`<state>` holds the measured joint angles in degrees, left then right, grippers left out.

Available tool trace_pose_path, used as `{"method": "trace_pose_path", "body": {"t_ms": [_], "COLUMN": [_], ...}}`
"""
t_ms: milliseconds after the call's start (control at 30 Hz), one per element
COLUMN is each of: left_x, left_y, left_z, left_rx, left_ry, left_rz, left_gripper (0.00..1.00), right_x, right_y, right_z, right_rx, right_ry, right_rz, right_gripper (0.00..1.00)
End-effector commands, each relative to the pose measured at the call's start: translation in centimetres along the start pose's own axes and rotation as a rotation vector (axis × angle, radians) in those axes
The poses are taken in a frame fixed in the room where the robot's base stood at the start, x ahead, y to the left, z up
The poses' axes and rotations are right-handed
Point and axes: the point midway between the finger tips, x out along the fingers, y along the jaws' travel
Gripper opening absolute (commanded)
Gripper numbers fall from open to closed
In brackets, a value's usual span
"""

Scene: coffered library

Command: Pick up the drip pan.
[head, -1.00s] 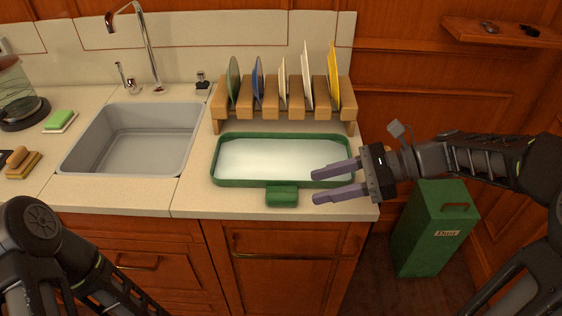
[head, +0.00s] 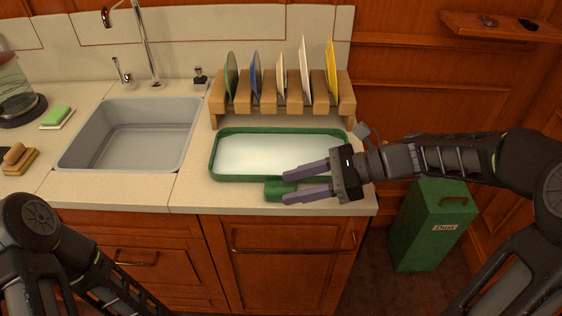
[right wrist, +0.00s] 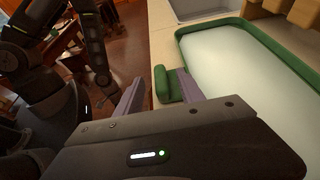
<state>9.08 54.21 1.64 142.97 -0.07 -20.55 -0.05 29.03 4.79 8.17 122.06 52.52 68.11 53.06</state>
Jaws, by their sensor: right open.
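The drip pan (head: 214,160) is a shallow green-rimmed rectangular tray with a pale, whitish inside. It rests on the counter in front of the plate rack, with a green handle (head: 274,190) on its near side. The pan also shows in the right wrist view (right wrist: 188,65). My right gripper (head: 284,187) is open, its two purple-grey fingers reaching in from the right at the handle. In the right wrist view the handle (right wrist: 160,85) appears between the fingers, closer to the right one; contact cannot be told.
A wooden rack (head: 285,118) with several plates stands right behind the pan. The sink (head: 130,135) is to the left, with a green sponge (head: 57,115) and a brush (head: 18,158) beyond it. A green dust bin (head: 432,230) stands on the floor at right.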

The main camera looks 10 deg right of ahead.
Motion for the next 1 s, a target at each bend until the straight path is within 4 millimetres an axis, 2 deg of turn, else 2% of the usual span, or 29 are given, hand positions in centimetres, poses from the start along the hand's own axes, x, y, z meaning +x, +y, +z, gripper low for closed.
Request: {"method": "trace_pose_path", "body": {"t_ms": [100,200,767,1000], "left_x": [0.1,0.1,0.1,0.1], "left_y": [0.0,0.0,0.0,0.0], "left_z": [0.0,0.0,0.0,0.0], "left_rx": [0.0,0.0,0.0,0.0], "left_ry": [0.0,0.0,0.0,0.0], "left_rz": [0.0,0.0,0.0,0.0], "left_gripper": [0.83,0.83,0.83,0.83], "right_x": [1.6,2.0,2.0,2.0], "right_y": [0.0,0.0,0.0,0.0], "right_z": [0.0,0.0,0.0,0.0], "right_rx": [0.0,0.0,-0.001,-0.001], "right_ry": [-0.001,0.0,0.0,0.0], "right_rz": [0.002,0.001,0.0,0.0], "right_gripper": [0.45,0.45,0.45,0.27]}}
